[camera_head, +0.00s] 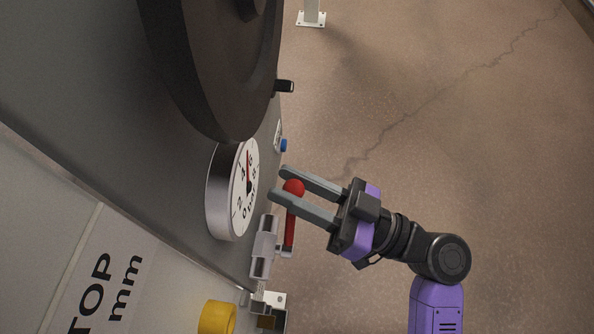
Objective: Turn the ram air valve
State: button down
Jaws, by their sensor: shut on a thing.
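The ram air valve is a grey fitting (263,248) on the side of the grey tank panel, below and right of the round gauge. Its red lever (290,228) extends upward in the picture from the fitting and ends in a red ball knob (293,187). My gripper (280,184) comes in from the right with its two grey fingers on either side of the knob. It is shut on the knob, and the fingertips extend past it toward the panel.
A silver dial gauge (234,195) sits left of the fingertips. A large dark round part (200,60) juts out above. A blue knob (283,145) is just above the fingers, and a yellow ring (216,317) is below. Open floor (480,130) lies right.

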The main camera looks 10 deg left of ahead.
aim_at(290, 217)
jog(key=shift+s+r+n+g+y+b, duration=0.15)
jog(key=shift+s+n+b, duration=0.2)
jog(key=shift+n+b, duration=0.3)
jog(key=shift+s+f+n+g+y+b, duration=0.15)
jog(key=shift+s+n+b, duration=0.2)
jog(key=shift+n+b, duration=0.25)
jog(key=s+r+n+b, duration=0.1)
jog(key=s+n+g+b, duration=0.1)
jog(key=n, duration=0.1)
jog(key=shift+r+y, duration=0.4)
jog(key=s+n+g, duration=0.1)
jog(key=s+r+n, duration=0.1)
jog(key=n, duration=0.1)
jog(key=shift+n+g, duration=0.25)
jog(key=shift+g, duration=0.15)
jog(key=shift+s+a+n+g+y, duration=0.15)
jog(key=shift+s+n+g, duration=0.3)
jog(key=shift+n, duration=0.35)
jog(key=shift+s+d+n+g+y, duration=0.15)
jog(key=shift+s+n+g, duration=0.1)
jog(key=shift+s+n, duration=0.4)
jog(key=shift+a+n, duration=0.1)
jog(key=shift+n, duration=0.25)
jog(key=c, duration=1.1)
grip_release()
jog(key=shift+r, duration=0.1)
jog(key=shift+p+v, duration=0.7)
jog(key=shift+v, duration=3.2)
